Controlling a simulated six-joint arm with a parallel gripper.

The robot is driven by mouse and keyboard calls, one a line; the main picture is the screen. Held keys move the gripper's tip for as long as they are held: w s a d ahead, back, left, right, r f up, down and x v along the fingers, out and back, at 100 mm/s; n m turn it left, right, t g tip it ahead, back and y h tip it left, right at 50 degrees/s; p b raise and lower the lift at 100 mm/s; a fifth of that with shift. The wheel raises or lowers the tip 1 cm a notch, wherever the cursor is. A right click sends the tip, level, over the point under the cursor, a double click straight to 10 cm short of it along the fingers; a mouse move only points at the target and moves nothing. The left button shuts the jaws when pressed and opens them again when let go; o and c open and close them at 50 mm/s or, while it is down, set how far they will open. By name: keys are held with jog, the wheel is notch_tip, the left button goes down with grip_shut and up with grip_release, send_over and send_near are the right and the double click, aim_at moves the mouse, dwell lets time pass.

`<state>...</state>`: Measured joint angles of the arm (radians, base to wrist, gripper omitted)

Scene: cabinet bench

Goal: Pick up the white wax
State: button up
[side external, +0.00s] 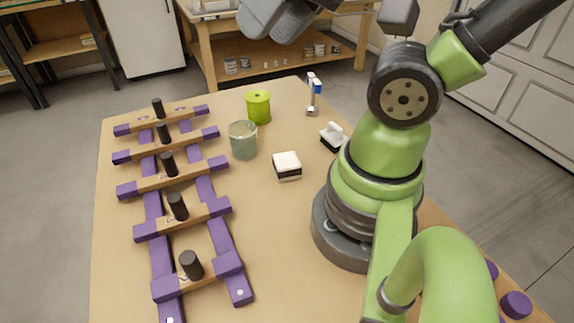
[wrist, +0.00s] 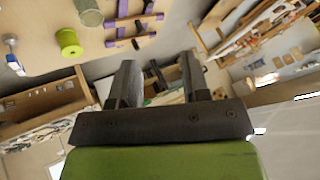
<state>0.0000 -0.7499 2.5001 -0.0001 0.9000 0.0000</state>
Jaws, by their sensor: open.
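A small block with a white top and dark sides (side external: 287,165), which looks like the white wax, sits on the wooden table between the purple rack and my arm's base. It does not show in the wrist view. My gripper (wrist: 158,72) is open and empty, with its two dark fingers apart. It is raised well off the table and points away across the room. In the side view only grey parts of my wrist show at the top edge, and the fingertips cannot be made out.
A purple and wood rack (side external: 176,180) with dark pegs fills the left of the table. A glass jar (side external: 243,141), a green canister (side external: 258,106), a blue-and-white tool (side external: 314,94) and a white-handled item (side external: 332,136) stand nearby. Bare tabletop lies in front of the block.

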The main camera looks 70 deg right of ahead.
jog(key=o, duration=0.8)
jog(key=shift+c, duration=0.2)
jog(key=n+g+h, duration=0.5)
jog(key=n+g, duration=0.6)
send_over(286, 159)
jog(key=w+a, duration=0.2)
jog(key=f, duration=2.4)
jog(key=shift+s+d+f, duration=0.1)
jog(key=shift+s+f, duration=0.15)
jog(key=shift+f, duration=0.05)
jog(key=shift+x, duration=3.05)
